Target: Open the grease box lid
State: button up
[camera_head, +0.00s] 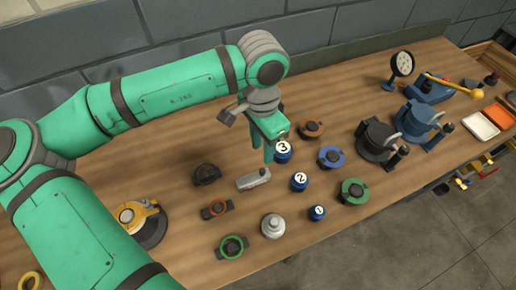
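A small grey metal box (253,180), which looks like the grease box, lies on the wooden workbench left of the blue number 2 pot. Its top looks closed, but it is too small to make out a lid edge. My gripper (268,158) points down just above and behind the box, close to the blue number 3 pot (283,153). It seems apart from the box. The gap between its fingers cannot be made out, and nothing is seen held in it.
On the workbench (330,235), blue pots numbered 2 (299,181) and 1 (317,212) stand to the right. A dark part (206,174) stands left.

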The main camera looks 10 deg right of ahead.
aim_at(262, 170)
notch_tip(262, 170, down, 11)
jog(key=shift+w+r, duration=0.1)
jog(key=shift+r, duration=0.05)
dwell(0.4)
jog(key=shift+d, duration=0.1)
grip_shut()
